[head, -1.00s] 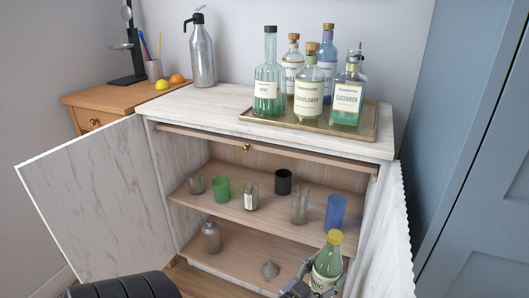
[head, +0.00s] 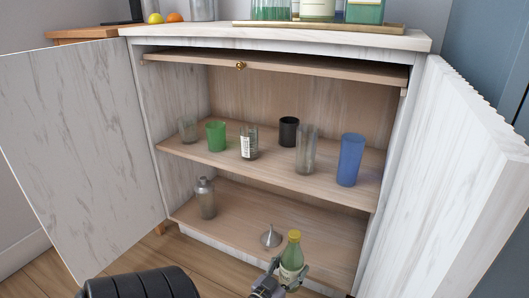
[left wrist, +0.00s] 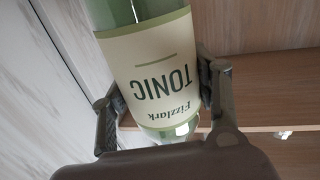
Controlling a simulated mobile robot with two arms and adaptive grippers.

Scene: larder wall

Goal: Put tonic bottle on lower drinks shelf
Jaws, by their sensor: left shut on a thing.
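The tonic bottle (head: 291,262) is green glass with a yellow cap and a pale label. It is close to upright in the head view, in front of the right part of the lower shelf (head: 240,214). My left gripper (head: 278,277) is shut on it, low on its body. In the left wrist view the label of the bottle (left wrist: 152,65) reads TONIC upside down, between the fingers of the gripper (left wrist: 160,105). I cannot tell whether the bottle's base touches the shelf. My right gripper is not in view.
A metal funnel (head: 270,238) stands just left of the bottle, and a shaker (head: 205,199) farther left on the lower shelf. Several cups, including a blue one (head: 350,160), stand on the middle shelf (head: 240,162). Open doors (head: 85,150) (head: 455,170) flank the cabinet.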

